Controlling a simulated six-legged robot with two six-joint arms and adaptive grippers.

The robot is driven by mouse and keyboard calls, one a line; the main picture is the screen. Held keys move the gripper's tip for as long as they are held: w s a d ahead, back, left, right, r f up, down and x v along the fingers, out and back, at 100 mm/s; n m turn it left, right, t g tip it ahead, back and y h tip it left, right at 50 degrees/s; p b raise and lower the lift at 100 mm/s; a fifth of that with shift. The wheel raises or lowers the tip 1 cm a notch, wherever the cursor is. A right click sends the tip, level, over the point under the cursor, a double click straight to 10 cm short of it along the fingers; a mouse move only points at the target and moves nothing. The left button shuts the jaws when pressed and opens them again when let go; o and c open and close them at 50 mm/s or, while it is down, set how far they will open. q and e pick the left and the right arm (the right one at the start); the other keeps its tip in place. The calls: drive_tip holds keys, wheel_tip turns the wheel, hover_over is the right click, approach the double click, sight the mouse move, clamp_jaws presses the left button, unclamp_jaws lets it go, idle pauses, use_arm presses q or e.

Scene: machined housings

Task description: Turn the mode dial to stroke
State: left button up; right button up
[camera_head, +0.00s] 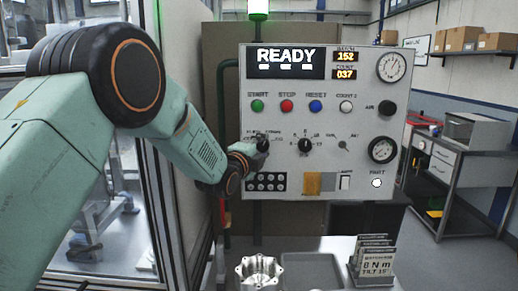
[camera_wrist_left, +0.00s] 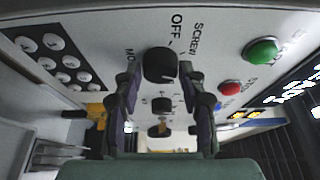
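The control panel (camera_head: 320,175) faces me. Its left black dial (camera_head: 263,143) has small labels around it, too small to read in the head view. In the left wrist view this dial (camera_wrist_left: 160,65) is close, with "OFF", "SCREW" and a partly hidden word starting "MO" around it. I cannot tell which mark it points to. My left gripper (camera_head: 250,150) is at this dial. In the left wrist view the gripper (camera_wrist_left: 161,75) has one finger on each side of the dial, with small gaps visible. My right gripper is not in view.
A second black dial (camera_head: 305,147) sits right of the first. A shelf holds a metal housing (camera_head: 258,271), a grey tray (camera_head: 312,271) and a sign stand (camera_head: 372,262).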

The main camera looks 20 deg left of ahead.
use_arm(q)
drive_tip(key=o, duration=0.3)
drive_tip(key=shift+d, duration=0.15)
drive_tip(key=shift+a, duration=0.35)
drive_tip(key=shift+s, duration=0.25)
drive_tip(key=s+a, duration=0.1)
drive_tip(key=s, duration=1)
drive_tip(key=shift+s, duration=0.25)
drive_tip(key=shift+w, duration=0.1)
